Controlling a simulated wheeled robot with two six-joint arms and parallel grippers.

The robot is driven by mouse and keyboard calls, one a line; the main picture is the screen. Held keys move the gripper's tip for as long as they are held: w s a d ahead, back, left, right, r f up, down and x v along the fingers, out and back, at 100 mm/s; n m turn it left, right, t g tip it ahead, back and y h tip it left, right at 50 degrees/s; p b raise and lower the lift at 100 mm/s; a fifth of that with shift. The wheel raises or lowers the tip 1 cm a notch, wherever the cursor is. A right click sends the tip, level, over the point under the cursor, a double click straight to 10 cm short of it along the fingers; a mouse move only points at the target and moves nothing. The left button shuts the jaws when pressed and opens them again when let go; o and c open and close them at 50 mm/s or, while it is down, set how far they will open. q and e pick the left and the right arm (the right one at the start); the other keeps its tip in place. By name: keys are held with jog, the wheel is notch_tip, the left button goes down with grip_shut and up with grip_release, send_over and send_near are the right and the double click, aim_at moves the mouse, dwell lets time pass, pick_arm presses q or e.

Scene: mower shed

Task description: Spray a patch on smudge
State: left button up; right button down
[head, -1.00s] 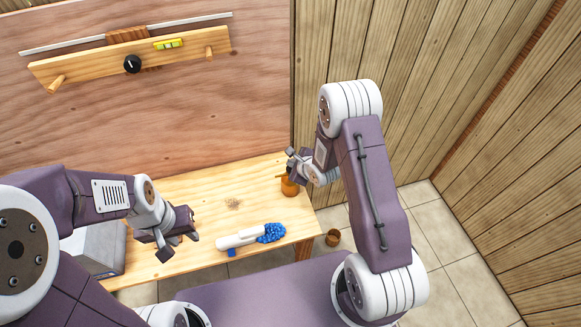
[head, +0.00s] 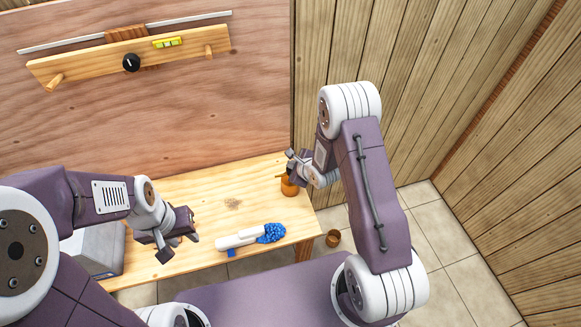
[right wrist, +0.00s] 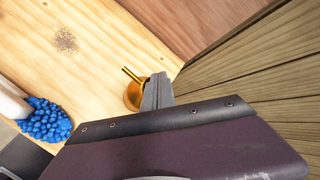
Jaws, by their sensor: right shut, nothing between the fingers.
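The smudge (head: 233,203) is a small brown speckled patch on the wooden bench top, and it also shows in the right wrist view (right wrist: 65,40). An orange-brass can with a thin spout (head: 288,187) stands near the bench's right end; in the right wrist view (right wrist: 133,97) my gripper partly hides it. My right gripper (right wrist: 158,88) is shut and empty, close beside the can; I cannot tell whether it touches. My left gripper (head: 178,244) is open and empty over the bench, left of the white-handled tool with a blue knobbly head (head: 270,233).
A grey box (head: 93,248) stands at the bench's left end. A small brown pot (head: 333,238) is on the tiled floor right of the bench. A rail with pegs (head: 130,58) hangs on the back panel. Plank walls close off the right side.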

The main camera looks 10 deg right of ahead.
jog(key=shift+f, duration=0.15)
jog(key=shift+r+p, duration=0.55)
jog(key=shift+r, duration=0.15)
notch_tip(320, 180, up, 6)
jog(key=p, duration=0.5)
dwell(2.3)
